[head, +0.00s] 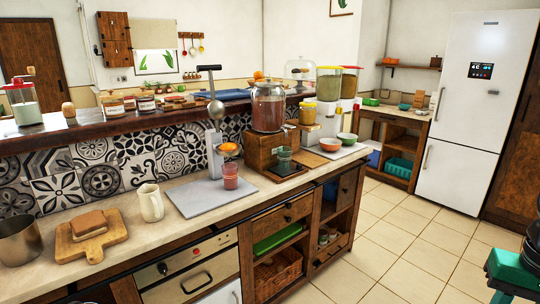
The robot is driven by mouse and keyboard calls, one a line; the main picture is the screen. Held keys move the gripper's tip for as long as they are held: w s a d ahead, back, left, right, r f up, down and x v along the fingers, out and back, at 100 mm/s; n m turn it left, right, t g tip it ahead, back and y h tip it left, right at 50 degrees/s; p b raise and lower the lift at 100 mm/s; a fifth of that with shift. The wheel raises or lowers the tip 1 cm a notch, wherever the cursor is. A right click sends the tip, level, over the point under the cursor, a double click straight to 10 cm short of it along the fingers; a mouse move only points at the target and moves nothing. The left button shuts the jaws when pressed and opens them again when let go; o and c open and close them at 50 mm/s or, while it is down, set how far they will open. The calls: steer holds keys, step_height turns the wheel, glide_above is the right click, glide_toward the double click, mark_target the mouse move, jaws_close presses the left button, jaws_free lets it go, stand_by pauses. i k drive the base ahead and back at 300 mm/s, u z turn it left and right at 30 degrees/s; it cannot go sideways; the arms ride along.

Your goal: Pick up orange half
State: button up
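An orange, rounded piece that looks like an orange half (229,149) sits at the grey manual juicer press (215,108) on the lower counter. It is above a glass of reddish drink (230,176), and I cannot tell its cut face at this size. Another small orange fruit (258,75) shows on the raised ledge behind, and whether it is whole or cut is unclear. My gripper is not seen in the head view.
The juicer stands on a grey board (198,201), with a cream pitcher (150,203) to its left. A wooden drink dispenser (268,148) and two bowls (331,145) are to the right. The tiled floor (400,240) before the counter is clear. A green-and-black object (512,270) is at lower right.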

mark_target(227, 146)
steer(key=z, duration=0.1)
steer(key=k, duration=0.4)
steer(key=z, duration=0.5)
steer(key=i, duration=1.3)
steer(key=u, duration=0.5)
steer(key=i, duration=0.75)
steer(key=u, duration=0.35)
